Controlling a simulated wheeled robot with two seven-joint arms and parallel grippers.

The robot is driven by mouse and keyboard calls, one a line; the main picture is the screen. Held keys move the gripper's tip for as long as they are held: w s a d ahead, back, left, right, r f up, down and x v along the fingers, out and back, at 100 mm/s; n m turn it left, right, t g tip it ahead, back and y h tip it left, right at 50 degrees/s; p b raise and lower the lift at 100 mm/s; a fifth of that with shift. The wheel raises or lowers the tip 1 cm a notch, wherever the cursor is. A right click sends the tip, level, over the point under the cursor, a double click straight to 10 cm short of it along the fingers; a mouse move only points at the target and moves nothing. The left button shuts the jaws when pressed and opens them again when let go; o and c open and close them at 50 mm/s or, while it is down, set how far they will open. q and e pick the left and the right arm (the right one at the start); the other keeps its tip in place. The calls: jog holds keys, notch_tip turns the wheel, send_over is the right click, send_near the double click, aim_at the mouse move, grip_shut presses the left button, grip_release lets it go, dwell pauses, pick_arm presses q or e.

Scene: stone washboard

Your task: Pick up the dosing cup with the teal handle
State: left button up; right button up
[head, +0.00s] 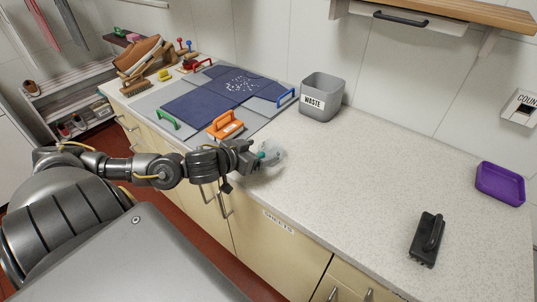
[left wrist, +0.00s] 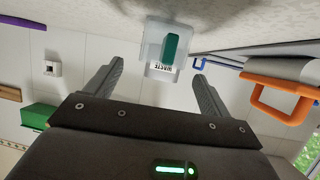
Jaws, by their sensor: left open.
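The dosing cup (head: 277,154) is clear and sits on the pale speckled counter near its front edge. Its teal handle (head: 264,155) points toward my left gripper (head: 253,157), which is right beside it. In the left wrist view, the picture is upside down, and the teal handle (left wrist: 171,47) shows ahead of the gap between the spread fingers of my left gripper (left wrist: 158,72). The fingers are open with nothing between them. The cup's clear body is hard to tell from the grey bin behind it. My right gripper is not in view.
A grey waste bin (head: 322,103) stands behind the cup. An orange-handled tool (head: 225,126) and blue sheets (head: 198,106) lie to the left. A black brush (head: 427,240) and a purple tray (head: 500,184) are at the right. The counter between is clear.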

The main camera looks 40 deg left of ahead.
aim_at(277, 145)
pick_arm(q)
jog(key=shift+w, duration=0.4)
jog(key=p+x, duration=0.1)
jog(key=x, duration=0.2)
jog(key=shift+w, duration=0.2)
jog(key=shift+w+f, duration=0.35)
jog(key=shift+w, duration=0.05)
jog(key=c, duration=1)
jog(key=shift+c, duration=0.3)
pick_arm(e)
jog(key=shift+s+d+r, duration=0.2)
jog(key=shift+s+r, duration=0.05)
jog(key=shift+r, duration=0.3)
pick_arm(q)
jog(key=shift+r, duration=0.1)
